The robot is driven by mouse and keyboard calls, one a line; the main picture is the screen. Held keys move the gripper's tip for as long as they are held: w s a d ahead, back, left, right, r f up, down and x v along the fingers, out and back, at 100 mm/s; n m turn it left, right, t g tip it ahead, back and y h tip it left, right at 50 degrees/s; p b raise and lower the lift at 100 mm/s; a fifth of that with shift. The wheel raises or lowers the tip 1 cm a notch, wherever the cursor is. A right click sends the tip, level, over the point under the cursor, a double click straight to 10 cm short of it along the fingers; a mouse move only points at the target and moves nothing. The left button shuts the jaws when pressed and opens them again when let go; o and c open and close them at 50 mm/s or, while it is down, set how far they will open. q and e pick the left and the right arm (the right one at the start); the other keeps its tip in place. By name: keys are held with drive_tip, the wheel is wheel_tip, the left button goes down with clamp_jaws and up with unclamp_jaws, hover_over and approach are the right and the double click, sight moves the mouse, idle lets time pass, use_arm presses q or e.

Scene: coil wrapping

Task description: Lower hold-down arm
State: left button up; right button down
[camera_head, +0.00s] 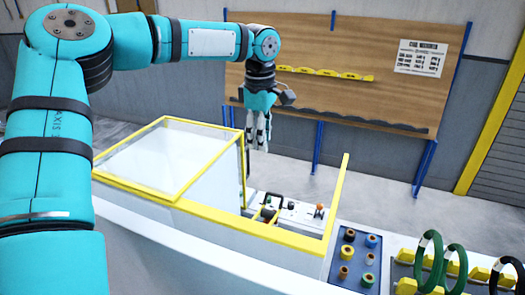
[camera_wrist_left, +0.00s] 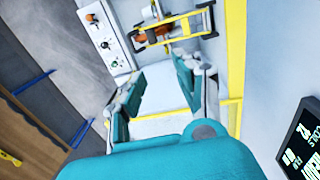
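My left gripper (camera_head: 258,147) hangs with its fingers pointing down, above and behind the yellow-edged machine enclosure (camera_head: 290,240). In the left wrist view the fingers of the gripper (camera_wrist_left: 160,72) are apart, with only a pale surface showing between them. A yellow and black mechanism with orange parts (camera_wrist_left: 172,30) lies beyond the fingertips in that view, apart from them. It may include the hold-down arm, but I cannot tell which part that is. In the head view it is mostly hidden by the enclosure. My right gripper is not in view.
A white control panel (camera_head: 300,213) with knobs sits behind the enclosure's front wall. A clear yellow-framed cover (camera_head: 165,160) stands left of it. A dark tray of spools (camera_head: 356,258) and a rack with upright coils (camera_head: 440,262) are at the right. A dark display (camera_wrist_left: 302,140) shows in the wrist view.

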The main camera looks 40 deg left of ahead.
use_arm(q)
wheel_tip(320, 180, up, 7)
drive_tip(key=shift+s+f, duration=0.2)
drive_tip(key=shift+s, duration=0.05)
idle(0.4)
